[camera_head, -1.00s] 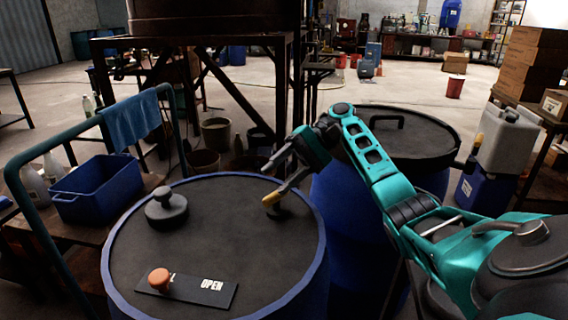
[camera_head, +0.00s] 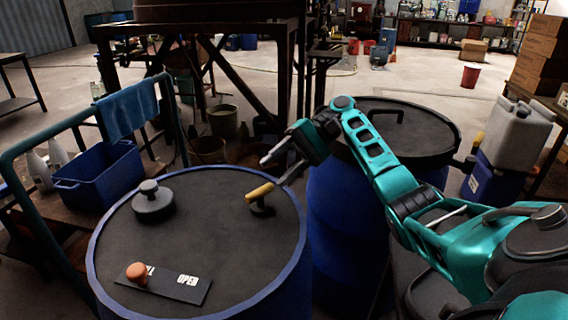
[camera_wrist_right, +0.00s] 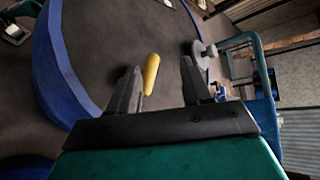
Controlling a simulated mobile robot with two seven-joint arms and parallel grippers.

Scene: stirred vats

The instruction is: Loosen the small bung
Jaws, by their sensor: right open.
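The blue drum's dark lid (camera_head: 215,225) carries a small bung (camera_head: 260,194) with a yellow bar handle on a short dark base. A larger black bung (camera_head: 153,200) with a round knob sits to its left. My right gripper (camera_head: 272,171) is open at the small bung, one finger close behind the yellow bar; contact cannot be told. In the right wrist view the yellow bar (camera_wrist_right: 151,74) shows near the left finger, within the gap of the open right gripper (camera_wrist_right: 161,76). The small bung's base is hidden there. My left gripper is not in view.
A black plate (camera_head: 187,288) marked OPEN, with an orange knob (camera_head: 136,272) at its left end, lies at the lid's front. A second lidded drum (camera_head: 425,139) stands behind my right arm. A blue crate (camera_head: 103,178) and a trolley rail (camera_head: 53,138) flank the left.

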